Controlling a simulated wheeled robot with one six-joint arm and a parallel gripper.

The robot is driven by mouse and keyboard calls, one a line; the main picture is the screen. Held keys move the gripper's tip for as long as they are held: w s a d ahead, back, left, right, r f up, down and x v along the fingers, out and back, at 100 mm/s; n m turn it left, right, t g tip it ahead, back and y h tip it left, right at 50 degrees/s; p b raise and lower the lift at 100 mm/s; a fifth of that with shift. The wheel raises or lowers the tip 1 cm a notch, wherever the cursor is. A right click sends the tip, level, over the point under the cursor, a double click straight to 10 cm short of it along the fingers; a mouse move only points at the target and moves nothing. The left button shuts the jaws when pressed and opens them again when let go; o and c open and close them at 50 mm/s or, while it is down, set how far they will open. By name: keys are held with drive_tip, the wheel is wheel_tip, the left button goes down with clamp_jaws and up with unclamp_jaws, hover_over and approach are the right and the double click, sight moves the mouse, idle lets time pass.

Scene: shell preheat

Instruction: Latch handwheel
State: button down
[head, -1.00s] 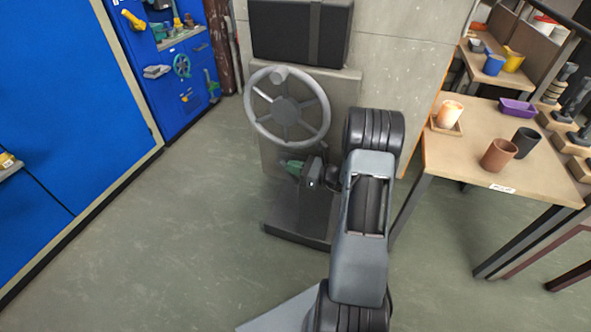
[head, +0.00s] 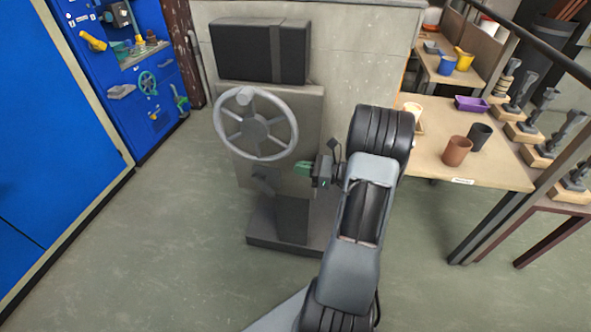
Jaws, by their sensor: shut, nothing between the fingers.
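The grey handwheel (head: 254,128) stands on the front of a grey pedestal (head: 290,222) in the head view. It has several spokes and a round knob (head: 245,95) near the top of its rim. A small dark lever-like piece (head: 263,182) sticks out below the wheel; its exact shape is unclear. My gripper (head: 302,168), with green fingertips, is shut and empty. It is to the lower right of the wheel, apart from the rim in the picture, and overlaps the pedestal's right side. My wrist partly hides that side.
A black box (head: 260,52) sits above the wheel. A wooden table (head: 490,172) with cups (head: 457,151) and a purple tray (head: 471,104) stands right of my arm. Blue cabinets (head: 60,120) line the left. The floor (head: 150,250) left of the pedestal is clear.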

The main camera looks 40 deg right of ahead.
idle(0.3)
drive_tip(key=s+a+r+n+g+h, duration=0.1)
drive_tip(key=s+a+n+g, duration=0.1)
drive_tip(key=a+n+g, duration=0.5)
drive_tip(key=s+a+r+n+g, duration=0.25)
drive_tip(key=a+n+g, duration=0.2)
drive_tip(key=a, duration=0.35)
drive_tip(key=s+a+r+n+h, duration=0.1)
drive_tip(key=s+n+h, duration=0.3)
drive_tip(key=n, duration=0.4)
drive_tip(key=s+a+r+n+t+h, duration=0.1)
drive_tip(key=s+a+r+n+h, duration=0.1)
drive_tip(key=n+h, duration=0.5)
drive_tip(key=shift+s+a+n, duration=0.45)
drive_tip(key=shift+s+a, duration=0.15)
drive_tip(key=shift+s, duration=0.5)
drive_tip(key=shift+a, duration=0.1)
